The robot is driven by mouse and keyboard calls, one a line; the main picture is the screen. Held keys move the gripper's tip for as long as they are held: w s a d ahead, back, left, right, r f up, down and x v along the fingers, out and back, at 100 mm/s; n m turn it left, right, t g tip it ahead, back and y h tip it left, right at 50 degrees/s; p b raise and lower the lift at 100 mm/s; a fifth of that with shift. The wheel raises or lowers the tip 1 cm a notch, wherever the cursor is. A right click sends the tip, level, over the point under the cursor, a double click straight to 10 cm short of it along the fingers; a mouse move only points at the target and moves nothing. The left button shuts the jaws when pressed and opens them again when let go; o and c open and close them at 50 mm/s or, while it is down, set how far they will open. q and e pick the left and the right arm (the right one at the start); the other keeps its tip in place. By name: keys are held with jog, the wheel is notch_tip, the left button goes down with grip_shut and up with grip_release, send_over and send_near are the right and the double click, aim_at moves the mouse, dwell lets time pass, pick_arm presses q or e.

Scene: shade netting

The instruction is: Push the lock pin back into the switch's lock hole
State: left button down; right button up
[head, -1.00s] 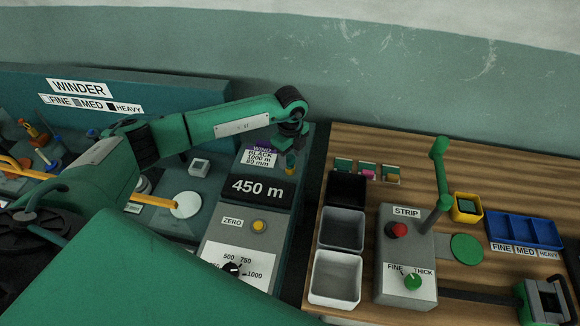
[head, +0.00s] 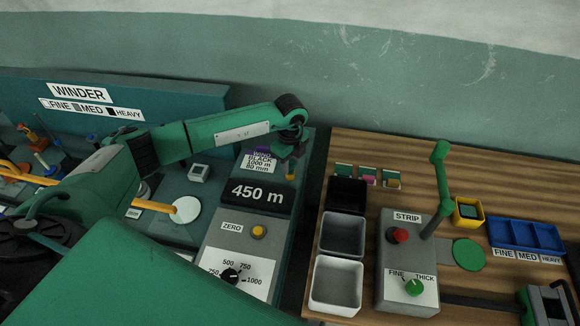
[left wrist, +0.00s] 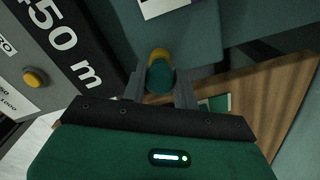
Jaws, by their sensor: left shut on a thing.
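My left gripper (head: 291,153) is over the far right end of the winder's grey console, pointing down. In the left wrist view its two fingers (left wrist: 160,88) stand on either side of a small round teal piece, the lock pin (left wrist: 160,76), and are shut on it. A yellow part (left wrist: 160,54) shows just beyond the teal one. In the head view only yellow (head: 291,174) shows below the fingers. I cannot tell where pin and switch meet, and the lock hole is hidden. My right gripper is not in view.
The console's 450 m display (head: 257,194) and yellow zero button (head: 258,231) lie nearer. Right of a gap, a wooden table (head: 420,165) holds open bins (head: 343,232), the STRIP box (head: 402,270) with a green lever (head: 440,180), and a blue tray (head: 525,235).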

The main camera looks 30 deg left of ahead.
aim_at(290, 162)
pick_arm(q)
jog(key=shift+r+p, duration=0.3)
jog(key=shift+r, duration=0.2)
jog(key=shift+r, duration=0.3)
jog(key=shift+r+p, duration=1.4)
jog(key=shift+r, duration=0.45)
jog(key=shift+r+p, duration=0.55)
jog(key=shift+r, duration=0.25)
jog(key=shift+r+p, duration=0.65)
jog(key=shift+r, duration=0.55)
